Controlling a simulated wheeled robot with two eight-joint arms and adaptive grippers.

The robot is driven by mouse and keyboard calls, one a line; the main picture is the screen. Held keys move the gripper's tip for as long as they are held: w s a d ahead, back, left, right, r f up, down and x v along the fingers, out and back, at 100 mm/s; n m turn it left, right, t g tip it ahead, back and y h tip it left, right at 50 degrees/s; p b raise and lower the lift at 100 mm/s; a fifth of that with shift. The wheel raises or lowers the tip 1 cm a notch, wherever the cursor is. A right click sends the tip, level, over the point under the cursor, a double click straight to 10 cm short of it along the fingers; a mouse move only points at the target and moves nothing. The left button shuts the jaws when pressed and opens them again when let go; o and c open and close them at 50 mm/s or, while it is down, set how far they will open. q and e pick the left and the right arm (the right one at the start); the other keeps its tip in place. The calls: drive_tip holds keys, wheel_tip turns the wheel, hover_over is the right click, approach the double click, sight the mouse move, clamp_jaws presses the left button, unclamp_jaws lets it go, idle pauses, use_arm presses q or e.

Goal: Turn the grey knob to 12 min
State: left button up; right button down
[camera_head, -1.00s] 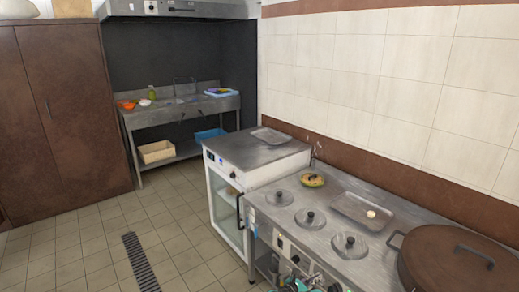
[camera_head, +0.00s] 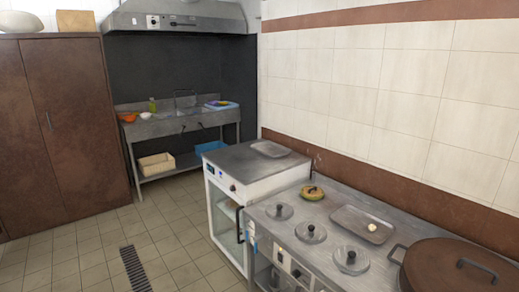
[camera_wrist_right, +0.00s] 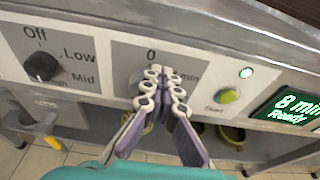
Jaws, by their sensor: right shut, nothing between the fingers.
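The grey knob (camera_wrist_right: 136,81) is on the stove's front panel in the right wrist view, under the printed "0" and left of the word "min". It is mostly hidden behind my right gripper (camera_wrist_right: 164,73), so its pointer cannot be read. My right gripper's fingers are shut together with nothing between them, in front of the knob; whether they touch it I cannot tell. My left gripper is in neither view.
A black knob (camera_wrist_right: 41,67) marked Off, Low and Mid is on the left, and a green Start button (camera_wrist_right: 229,95) on the right.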

drive_tip(key=shift+r, duration=0.1)
drive_tip(key=shift+s+r, duration=0.15)
drive_tip(key=shift+r, duration=0.05)
drive_tip(key=v, duration=0.2)
drive_tip(key=f+v, duration=0.1)
drive_tip(key=v, duration=0.2)
drive_tip(key=shift+s+a+f, duration=0.1)
drive_tip(key=shift+s+a, duration=0.2)
drive_tip(key=shift+a, duration=0.1)
drive_tip(key=shift+w+d+f, duration=0.1)
drive_tip(key=shift+w+d, duration=0.35)
drive_tip(key=shift+w, duration=0.6)
drive_tip(key=shift+w+d+f, duration=0.1)
drive_tip(key=shift+w+d, duration=0.4)
drive_tip(key=shift+w, duration=0.55)
drive_tip(key=shift+w+d+f, duration=0.1)
drive_tip(key=shift+w+d, duration=0.35)
drive_tip(key=shift+w, duration=0.6)
drive_tip(key=shift+s, duration=0.1)
